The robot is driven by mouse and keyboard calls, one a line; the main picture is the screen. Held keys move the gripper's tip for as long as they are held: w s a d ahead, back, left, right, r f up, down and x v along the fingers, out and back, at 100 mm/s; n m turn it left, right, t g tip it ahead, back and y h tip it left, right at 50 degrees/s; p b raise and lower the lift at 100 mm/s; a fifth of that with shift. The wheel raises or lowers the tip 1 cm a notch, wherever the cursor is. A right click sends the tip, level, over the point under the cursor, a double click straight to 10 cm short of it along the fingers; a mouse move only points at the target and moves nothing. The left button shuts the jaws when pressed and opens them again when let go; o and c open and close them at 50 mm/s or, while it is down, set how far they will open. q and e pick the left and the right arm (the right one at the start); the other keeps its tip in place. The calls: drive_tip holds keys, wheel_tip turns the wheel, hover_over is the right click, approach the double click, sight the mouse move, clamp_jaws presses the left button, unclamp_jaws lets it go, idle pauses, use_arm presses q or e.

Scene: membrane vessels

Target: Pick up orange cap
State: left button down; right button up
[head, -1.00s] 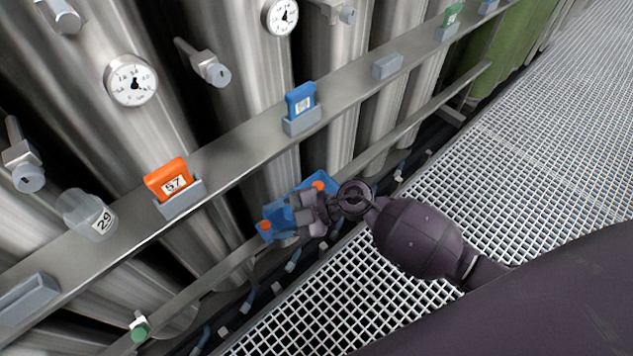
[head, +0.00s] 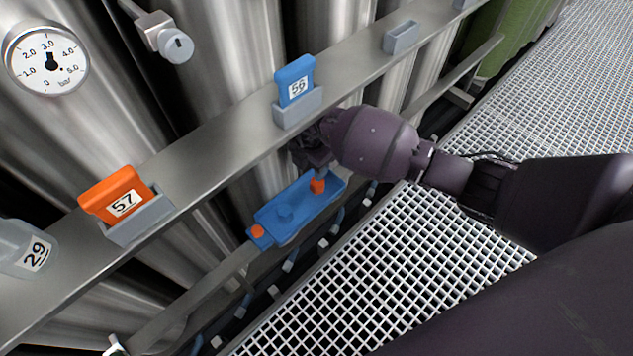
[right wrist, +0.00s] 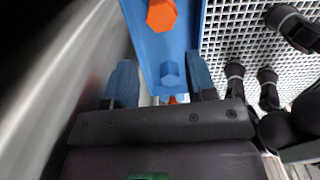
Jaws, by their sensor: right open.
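A blue tray (head: 272,222) on the lower rail carries two small orange caps. One orange cap (head: 317,186) is at its far end and another orange cap (head: 257,232) is at its near end. My right gripper (head: 315,166) is just above the far cap, partly hidden by its own wrist. In the right wrist view the open fingers (right wrist: 162,82) have nothing between them that they grip. An orange hexagonal cap (right wrist: 161,14) is beyond the fingertips on the blue tray (right wrist: 150,46). A bit of orange (right wrist: 178,98) shows low between the fingers. My left gripper is not in view.
The upper rail (head: 215,140) runs close above the tray, with an orange tag 57 (head: 115,196), a blue tag 56 (head: 295,77) and a clear tag 29 (head: 25,247) in or near holders. Steel vessels stand behind. Blue tubing runs below; the grating floor (head: 370,260) is open at right.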

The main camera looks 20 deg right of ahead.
sight(316, 185)
wheel_tip(316, 185, down, 5)
drive_tip(key=shift+s+b, duration=0.1)
drive_tip(key=shift+b, duration=0.7)
drive_tip(key=f+b, duration=0.1)
drive_tip(key=f, duration=0.1)
drive_tip(key=d+f+b, duration=0.1)
drive_tip(key=f, duration=0.1)
drive_tip(key=shift+f+b, duration=0.3)
drive_tip(key=shift+b, duration=0.05)
drive_tip(key=shift+f, duration=0.15)
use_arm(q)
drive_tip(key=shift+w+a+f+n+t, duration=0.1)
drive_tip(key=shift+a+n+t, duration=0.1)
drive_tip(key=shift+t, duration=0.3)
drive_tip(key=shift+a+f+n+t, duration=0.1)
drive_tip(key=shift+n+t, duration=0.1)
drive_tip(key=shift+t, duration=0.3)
use_arm(e)
drive_tip(key=c, duration=0.8)
